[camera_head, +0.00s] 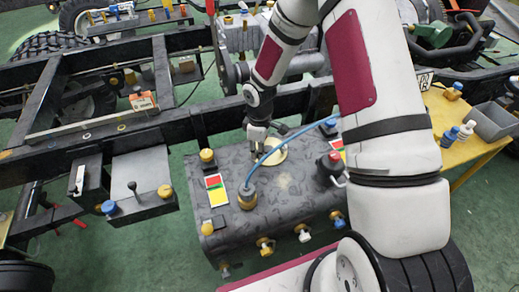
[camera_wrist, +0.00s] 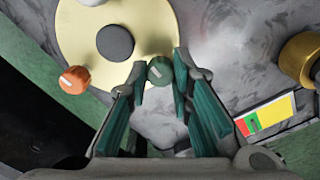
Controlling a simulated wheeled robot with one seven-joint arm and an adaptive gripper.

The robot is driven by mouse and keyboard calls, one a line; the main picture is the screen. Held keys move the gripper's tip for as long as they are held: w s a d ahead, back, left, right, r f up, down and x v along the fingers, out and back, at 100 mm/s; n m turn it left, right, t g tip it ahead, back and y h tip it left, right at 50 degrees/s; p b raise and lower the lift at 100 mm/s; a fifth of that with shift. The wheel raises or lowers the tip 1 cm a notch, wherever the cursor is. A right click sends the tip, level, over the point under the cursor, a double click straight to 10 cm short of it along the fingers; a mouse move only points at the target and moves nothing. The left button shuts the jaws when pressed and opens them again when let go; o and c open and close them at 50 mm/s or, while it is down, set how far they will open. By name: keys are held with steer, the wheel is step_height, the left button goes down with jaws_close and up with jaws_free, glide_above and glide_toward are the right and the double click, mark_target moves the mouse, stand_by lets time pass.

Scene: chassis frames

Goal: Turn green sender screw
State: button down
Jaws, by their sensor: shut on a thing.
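The green sender screw (camera_wrist: 161,69) sits at the lower edge of a round cream sender plate (camera_wrist: 82,35) with a dark grey centre. My gripper (camera_wrist: 160,82) has its two fingertips on either side of the screw and is shut on it. An orange screw (camera_wrist: 75,80) stands at the plate's left edge, apart from the fingers. In the head view my gripper (camera_head: 257,150) points down at the plate (camera_head: 275,151) on top of the grey tank (camera_head: 285,195). The green screw cannot be made out there.
A blue hose (camera_head: 285,145) arches over the tank close to my gripper, from a brass fitting (camera_head: 247,196). A red-black cap (camera_head: 330,164) stands to the right. The black chassis frame (camera_head: 180,125) runs behind. A yellow table (camera_head: 460,125) with bottles is at right.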

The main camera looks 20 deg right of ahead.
steer(key=shift+n, duration=0.4)
steer(key=c, duration=1.4)
jaws_free()
steer(key=shift+r, duration=0.1)
step_height(320, 180, up, 12)
steer(key=shift+f, duration=0.15)
